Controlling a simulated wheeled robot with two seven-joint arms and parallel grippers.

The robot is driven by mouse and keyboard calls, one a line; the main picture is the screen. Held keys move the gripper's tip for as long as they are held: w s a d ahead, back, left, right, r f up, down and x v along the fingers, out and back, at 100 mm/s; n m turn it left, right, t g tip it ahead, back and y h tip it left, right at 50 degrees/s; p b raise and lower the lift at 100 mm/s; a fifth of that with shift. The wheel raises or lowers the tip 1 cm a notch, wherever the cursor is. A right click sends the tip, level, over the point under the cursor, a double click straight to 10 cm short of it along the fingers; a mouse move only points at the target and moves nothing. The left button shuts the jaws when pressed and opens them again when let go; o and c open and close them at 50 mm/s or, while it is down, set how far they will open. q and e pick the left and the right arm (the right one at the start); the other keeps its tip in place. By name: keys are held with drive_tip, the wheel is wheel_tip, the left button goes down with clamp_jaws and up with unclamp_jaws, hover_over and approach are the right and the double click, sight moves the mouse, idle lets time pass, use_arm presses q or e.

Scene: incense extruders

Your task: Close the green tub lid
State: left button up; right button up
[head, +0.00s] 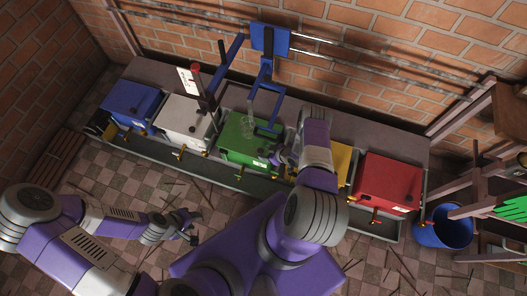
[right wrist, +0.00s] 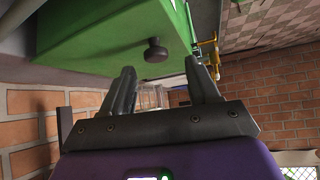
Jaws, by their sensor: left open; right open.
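In the right wrist view, a green face of the tub (right wrist: 95,35) carries a dark round knob (right wrist: 156,50). My right gripper (right wrist: 162,85) is open, its fingers just short of the knob and empty. My left gripper (head: 187,227) is open and empty above the floor.
Blue (head: 131,103), white (head: 184,120), yellow (head: 334,163) and red (head: 388,183) tubs flank the green one. A blue jointed bracket (head: 268,65) hangs above it from the wall rail. A blue bucket (head: 440,228) stands at right. The tiled floor in front holds scattered sticks.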

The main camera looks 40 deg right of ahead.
drive_tip(key=p+v, duration=0.1)
drive_tip(key=v, duration=0.3)
drive_tip(key=shift+s+r, duration=0.15)
idle(0.4)
